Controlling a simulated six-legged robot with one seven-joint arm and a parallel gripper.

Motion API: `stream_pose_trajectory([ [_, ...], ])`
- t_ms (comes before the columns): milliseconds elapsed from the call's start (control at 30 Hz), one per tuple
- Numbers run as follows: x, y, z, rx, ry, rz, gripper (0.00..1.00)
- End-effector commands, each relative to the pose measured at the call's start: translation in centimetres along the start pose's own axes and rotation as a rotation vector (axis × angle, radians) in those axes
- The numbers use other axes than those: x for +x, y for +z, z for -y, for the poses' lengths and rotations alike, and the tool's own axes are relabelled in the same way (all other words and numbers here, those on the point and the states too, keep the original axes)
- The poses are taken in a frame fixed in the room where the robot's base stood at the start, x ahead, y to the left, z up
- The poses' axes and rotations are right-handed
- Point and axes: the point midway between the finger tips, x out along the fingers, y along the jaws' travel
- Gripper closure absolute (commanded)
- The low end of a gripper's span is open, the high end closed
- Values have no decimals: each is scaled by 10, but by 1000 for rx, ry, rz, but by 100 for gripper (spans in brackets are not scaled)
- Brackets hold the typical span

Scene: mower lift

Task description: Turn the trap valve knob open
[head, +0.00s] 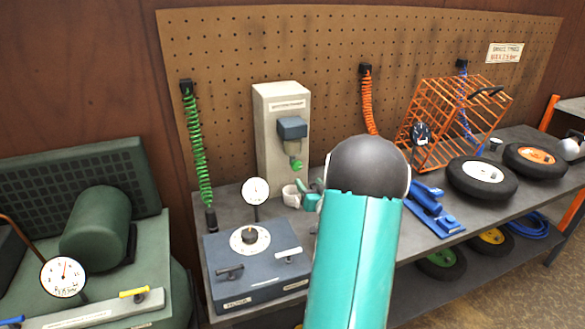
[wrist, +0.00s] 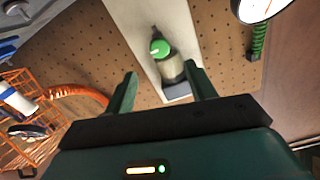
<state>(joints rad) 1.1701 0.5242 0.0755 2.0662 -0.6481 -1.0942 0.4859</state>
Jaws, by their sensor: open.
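The green trap valve knob (head: 296,165) sits at the bottom of a small trap with a blue-grey head (head: 292,128), on the front of a pale upright housing (head: 268,118). In the wrist view the round green knob (wrist: 159,47) shows at the end of the trap's clear bowl (wrist: 171,69). My gripper (wrist: 160,76) is open and empty. Its two dark green fingers point towards the housing, one on each side of the trap in the picture. The knob appears beyond the fingertips, with no contact visible.
A grey box with a dial (head: 250,238) and a round gauge (head: 256,190) stand on the bench. A white cup (head: 291,195) is below the trap. An orange cage (head: 455,120) and wheels (head: 482,177) lie right. Coiled green (head: 197,150) and orange hoses (head: 367,100) flank the housing.

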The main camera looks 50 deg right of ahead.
Motion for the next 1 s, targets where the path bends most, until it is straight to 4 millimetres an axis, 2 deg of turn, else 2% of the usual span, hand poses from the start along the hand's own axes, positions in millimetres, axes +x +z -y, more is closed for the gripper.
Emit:
stream_pose_trajectory([
  [400,82,1,2,1,-1,1,44],
  [533,103,2,3,1,-3,2,44],
  [700,117,1,4,1,-2,2,44],
  [1000,119,1,4,1,-2,2,46],
])
